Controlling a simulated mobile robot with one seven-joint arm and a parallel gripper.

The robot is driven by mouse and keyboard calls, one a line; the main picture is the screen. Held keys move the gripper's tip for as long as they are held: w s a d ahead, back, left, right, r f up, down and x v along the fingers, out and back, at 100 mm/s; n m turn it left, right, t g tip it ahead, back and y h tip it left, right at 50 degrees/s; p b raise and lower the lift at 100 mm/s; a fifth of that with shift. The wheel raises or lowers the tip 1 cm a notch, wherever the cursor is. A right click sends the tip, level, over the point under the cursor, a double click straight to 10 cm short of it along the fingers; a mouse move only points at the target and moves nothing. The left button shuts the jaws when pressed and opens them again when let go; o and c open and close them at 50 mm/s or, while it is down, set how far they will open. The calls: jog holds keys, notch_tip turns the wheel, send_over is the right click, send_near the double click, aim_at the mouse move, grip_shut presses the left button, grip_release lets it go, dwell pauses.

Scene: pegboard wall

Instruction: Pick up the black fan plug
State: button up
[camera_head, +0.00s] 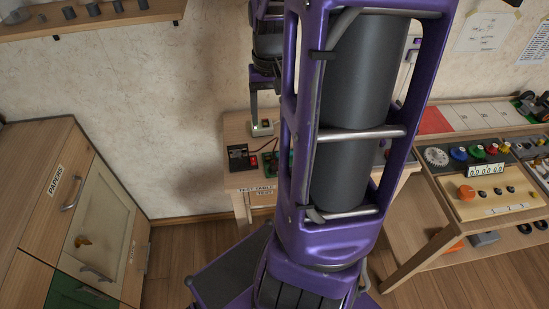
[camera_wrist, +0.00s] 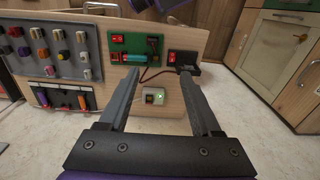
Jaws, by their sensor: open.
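My gripper (camera_wrist: 160,73) is open, with nothing between its two dark fingers in the wrist view. A small pale box (camera_wrist: 150,91) with a green light lies between and below the fingertips. A small black square piece (camera_wrist: 149,98) sits on this box; it may be the fan plug, but it is too small to be sure. In the head view one finger of my gripper (camera_head: 254,105) points down just above the pale box (camera_head: 262,131). I cannot tell whether it touches. The other finger is not clearly visible there.
The test table (camera_head: 235,180) also bears a black unit (camera_head: 238,155) with a red switch (camera_head: 253,160) and a green board (camera_wrist: 120,44), joined by a dark red cable (camera_wrist: 150,73). A board of coloured parts (camera_wrist: 60,48) stands beside them. The cabinet (camera_head: 85,220) stands left.

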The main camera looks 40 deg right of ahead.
jog(key=f, duration=1.1)
jog(key=shift+s+d+f, duration=0.2)
jog(key=shift+s+d, duration=0.15)
jog(key=shift+s, duration=0.05)
jog(key=shift+w+d+f+b, duration=0.15)
jog(key=shift+f+b, duration=0.25)
jog(key=shift+f, duration=1.15)
jog(key=shift+w+d+f+b, duration=0.1)
jog(key=shift+f+b, duration=0.3)
jog(key=shift+f, duration=1.1)
grip_shut()
